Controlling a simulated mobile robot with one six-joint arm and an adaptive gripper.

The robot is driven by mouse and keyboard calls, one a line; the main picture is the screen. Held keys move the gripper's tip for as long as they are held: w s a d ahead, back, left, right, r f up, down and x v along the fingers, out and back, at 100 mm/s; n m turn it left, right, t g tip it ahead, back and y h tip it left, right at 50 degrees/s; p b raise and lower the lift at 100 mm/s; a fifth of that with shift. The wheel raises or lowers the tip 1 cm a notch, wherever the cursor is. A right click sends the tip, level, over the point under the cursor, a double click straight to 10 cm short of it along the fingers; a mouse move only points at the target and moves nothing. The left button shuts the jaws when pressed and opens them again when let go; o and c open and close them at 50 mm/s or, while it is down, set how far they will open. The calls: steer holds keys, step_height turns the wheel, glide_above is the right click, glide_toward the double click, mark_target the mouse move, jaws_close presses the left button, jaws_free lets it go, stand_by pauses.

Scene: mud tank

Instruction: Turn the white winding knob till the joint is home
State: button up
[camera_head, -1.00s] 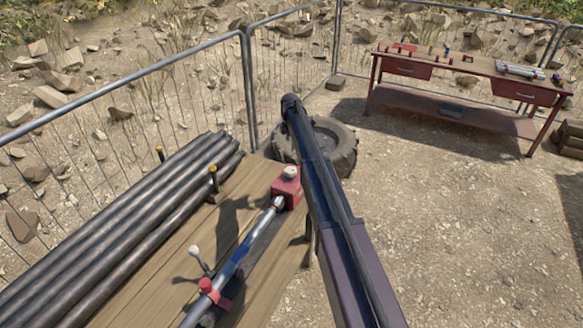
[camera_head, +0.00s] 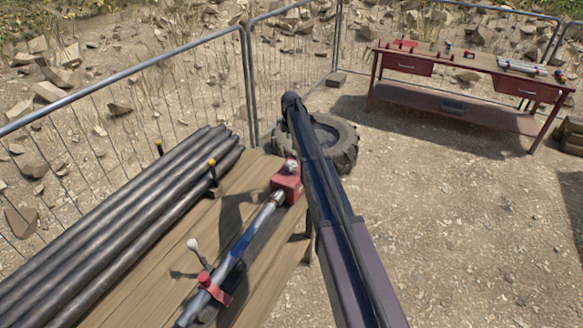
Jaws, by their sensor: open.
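A red block (camera_head: 287,184) stands at the far end of the wooden bench, with a small pale knob (camera_head: 291,166) on top. A silver rod with a blue band (camera_head: 245,241) runs from this block toward the near edge. A red clamp (camera_head: 214,289) sits around or against the rod nearer to me. Beside it a lever with a white ball end (camera_head: 193,244) stands up. I cannot tell for sure which white part is the winding knob. My dark arm link passes just right of the red block. My gripper is not in view.
Several dark pipes (camera_head: 130,220) lie along the bench's left side, by yellow-topped posts (camera_head: 212,165). A wire fence (camera_head: 120,130) stands behind. A tyre (camera_head: 335,150) lies beyond the bench. A red workbench (camera_head: 450,85) with tools stands back right. The ground at right is clear.

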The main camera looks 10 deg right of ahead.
mark_target(291, 163)
steer(key=shift+f+b, duration=5.35)
steer(key=shift+f, duration=0.25)
steer(key=shift+c, duration=0.2)
